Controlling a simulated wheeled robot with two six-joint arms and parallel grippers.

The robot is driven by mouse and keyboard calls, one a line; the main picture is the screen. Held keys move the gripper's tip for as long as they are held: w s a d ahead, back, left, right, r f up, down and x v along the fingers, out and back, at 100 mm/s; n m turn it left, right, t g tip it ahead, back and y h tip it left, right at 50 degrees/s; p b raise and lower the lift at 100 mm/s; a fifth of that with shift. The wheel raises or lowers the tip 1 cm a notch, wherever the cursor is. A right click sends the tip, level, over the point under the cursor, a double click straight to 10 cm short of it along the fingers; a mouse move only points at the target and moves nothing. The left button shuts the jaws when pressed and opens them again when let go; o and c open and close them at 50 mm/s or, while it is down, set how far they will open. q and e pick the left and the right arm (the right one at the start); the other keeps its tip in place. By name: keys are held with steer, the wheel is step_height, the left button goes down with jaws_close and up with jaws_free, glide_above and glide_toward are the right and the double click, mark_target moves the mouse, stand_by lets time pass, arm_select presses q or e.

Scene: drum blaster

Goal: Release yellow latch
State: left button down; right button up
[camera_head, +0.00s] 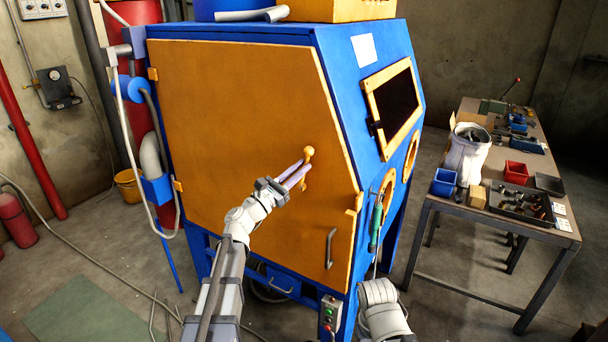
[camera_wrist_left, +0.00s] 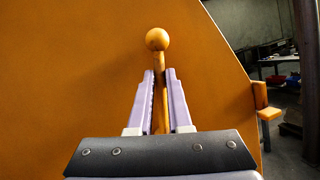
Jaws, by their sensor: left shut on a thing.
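The yellow latch (camera_head: 308,154) is a rod with a ball end on the orange side door (camera_head: 230,110) of the blue blasting cabinet. In the left wrist view the latch (camera_wrist_left: 157,40) stands upright with its ball above my fingertips. My left gripper (camera_head: 297,176) is shut on the latch rod below the ball, and its purple fingers (camera_wrist_left: 160,88) lie on either side of the rod. The door looks closed against the cabinet frame. My right arm shows at the bottom centre right, but its gripper fingers are not visible.
A grey door handle (camera_head: 330,248) is below and right of the latch. A green-handled tool (camera_head: 376,226) hangs on the cabinet front. A control box (camera_head: 329,314) with buttons is low in front. A workbench (camera_head: 450,207) with bins stands at the right. A hose runs on the floor at left.

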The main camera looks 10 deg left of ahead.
arm_select(q)
steer(key=shift+w+a+n, duration=0.1)
steer(key=shift+a+n, duration=0.2)
steer(key=shift+n, duration=0.2)
steer(key=shift+t+y, duration=0.3)
steer(key=c, duration=0.8)
jaws_free()
steer(key=shift+c, duration=0.2)
steer(key=b+v, duration=0.3)
steer(key=v, duration=0.4)
steer(key=shift+s+a+f, duration=0.2)
steer(key=shift+s+a, duration=0.05)
